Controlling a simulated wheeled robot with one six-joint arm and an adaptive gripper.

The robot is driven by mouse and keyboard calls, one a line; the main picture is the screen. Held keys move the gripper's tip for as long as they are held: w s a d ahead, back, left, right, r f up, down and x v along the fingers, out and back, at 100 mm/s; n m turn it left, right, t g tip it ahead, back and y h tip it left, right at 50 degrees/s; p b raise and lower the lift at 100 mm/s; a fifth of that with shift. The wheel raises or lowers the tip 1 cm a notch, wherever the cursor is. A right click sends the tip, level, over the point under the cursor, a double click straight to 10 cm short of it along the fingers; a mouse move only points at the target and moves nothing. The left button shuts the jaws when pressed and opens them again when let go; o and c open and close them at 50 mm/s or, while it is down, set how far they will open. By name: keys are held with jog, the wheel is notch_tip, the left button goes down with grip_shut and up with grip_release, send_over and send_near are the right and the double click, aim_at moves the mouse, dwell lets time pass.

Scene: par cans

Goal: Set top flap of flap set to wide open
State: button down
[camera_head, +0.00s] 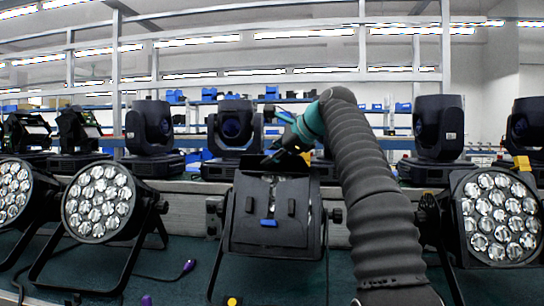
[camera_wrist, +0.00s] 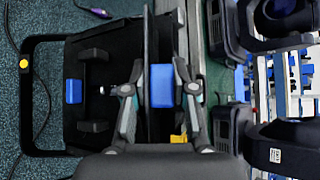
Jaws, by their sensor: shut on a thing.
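The flap set (camera_head: 290,235) is on the black par can at the centre, and its broad dark front panel faces me. A blue tab (camera_head: 268,223) sits on that panel; it also shows in the wrist view (camera_wrist: 73,91). In the wrist view the top flap (camera_wrist: 151,30) is a dark strip seen nearly edge-on, beside the panel. My gripper (camera_wrist: 161,86) is shut on the top flap's blue tab (camera_wrist: 162,80), with a finger on each side. In the head view my gripper (camera_head: 289,158) is at the fixture's upper edge, and the held tab is hidden.
Par cans with round lenses stand left (camera_head: 98,200) and right (camera_head: 497,218). A row of moving heads (camera_head: 232,135) stands behind, close to my gripper. A cable with a purple plug (camera_head: 188,266) lies on the green surface. Some clear surface lies between the left can and the centre fixture.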

jog(key=c, duration=1)
grip_release()
jog(key=shift+w+f, duration=0.1)
jog(key=v, duration=0.7)
jog(key=shift+s+d, duration=0.15)
jog(key=shift+s, duration=0.05)
